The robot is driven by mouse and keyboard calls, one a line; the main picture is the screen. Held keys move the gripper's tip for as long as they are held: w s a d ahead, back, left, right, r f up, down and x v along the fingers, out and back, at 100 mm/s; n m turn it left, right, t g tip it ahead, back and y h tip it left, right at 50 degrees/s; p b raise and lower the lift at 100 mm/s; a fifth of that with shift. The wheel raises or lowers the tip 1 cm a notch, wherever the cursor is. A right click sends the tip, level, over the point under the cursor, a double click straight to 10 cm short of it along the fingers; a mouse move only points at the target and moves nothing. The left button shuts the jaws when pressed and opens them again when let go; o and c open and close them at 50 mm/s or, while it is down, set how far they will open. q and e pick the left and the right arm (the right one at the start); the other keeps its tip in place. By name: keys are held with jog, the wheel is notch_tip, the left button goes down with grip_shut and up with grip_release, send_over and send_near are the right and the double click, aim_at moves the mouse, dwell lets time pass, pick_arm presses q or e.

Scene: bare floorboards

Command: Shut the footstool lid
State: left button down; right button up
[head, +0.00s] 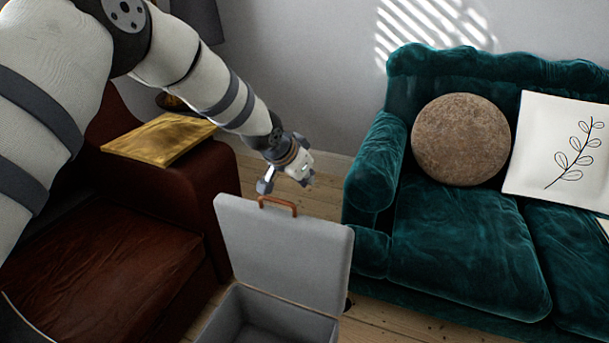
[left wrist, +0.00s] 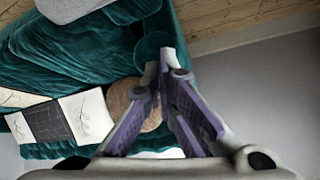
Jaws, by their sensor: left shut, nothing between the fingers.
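The footstool (head: 262,318) is a grey box with an open inside at the bottom centre of the head view. Its grey lid (head: 285,252) stands raised, with a brown handle (head: 278,204) on its top edge. My left gripper (head: 287,184) is just above and behind the lid's top edge, close to the handle; I cannot tell whether it touches. In the left wrist view its fingers (left wrist: 165,75) meet at the tips and are empty. My right gripper is not in view.
A teal sofa (head: 465,220) with a round brown cushion (head: 461,139) and a white leaf-print cushion (head: 560,152) stands to the right. A dark red armchair (head: 110,270) with a yellow cloth or board (head: 160,138) on its arm stands left. A narrow strip of floorboards (head: 320,200) shows between them.

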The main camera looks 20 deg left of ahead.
aim_at(299, 214)
pick_arm(q)
jog(key=f, duration=0.1)
jog(key=s+f+p, duration=0.1)
jog(key=shift+s+a+f, duration=0.2)
jog(key=shift+a+f, duration=0.1)
jog(key=shift+a, duration=0.1)
jog(key=shift+s+f, duration=0.1)
jog(key=shift+s, duration=0.15)
jog(key=shift+s+a+f, duration=0.1)
jog(key=shift+f, duration=0.15)
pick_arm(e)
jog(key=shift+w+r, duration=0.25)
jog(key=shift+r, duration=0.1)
